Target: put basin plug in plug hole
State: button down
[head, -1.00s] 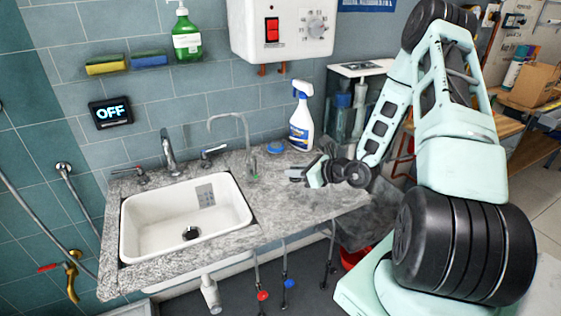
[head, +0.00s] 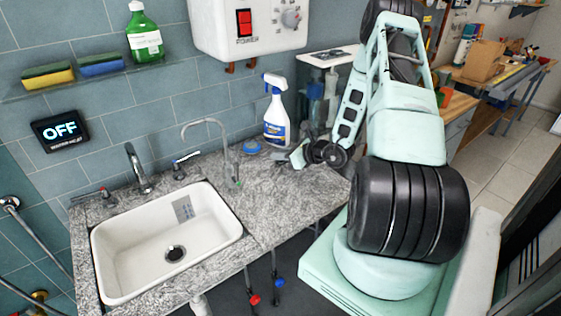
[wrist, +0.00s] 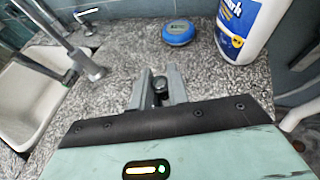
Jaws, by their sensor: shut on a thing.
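The white sink basin (head: 130,262) is set in the granite counter at lower left in the head view, with its dark plug hole (head: 175,253) uncovered in the floor. My gripper (head: 298,155) is over the counter, right of the sink and near the spray bottle. In the wrist view my gripper (wrist: 160,84) is shut on a small dark thing, which looks like the basin plug (wrist: 160,86). The fingers hide part of it. The sink edge (wrist: 28,95) shows at left in the wrist view.
A spray bottle (head: 277,118) and a blue round tin (head: 252,147) stand behind my gripper. A thin curved spout (head: 226,150) rises between my gripper and the sink. A tap (head: 140,170) stands behind the sink. The counter's front right is clear.

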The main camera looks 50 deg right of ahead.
aim_at(281, 162)
jog(key=shift+f, duration=1.6)
jog(key=shift+f, duration=0.15)
jog(key=c, duration=1.3)
grip_release()
jog(key=shift+c, duration=0.2)
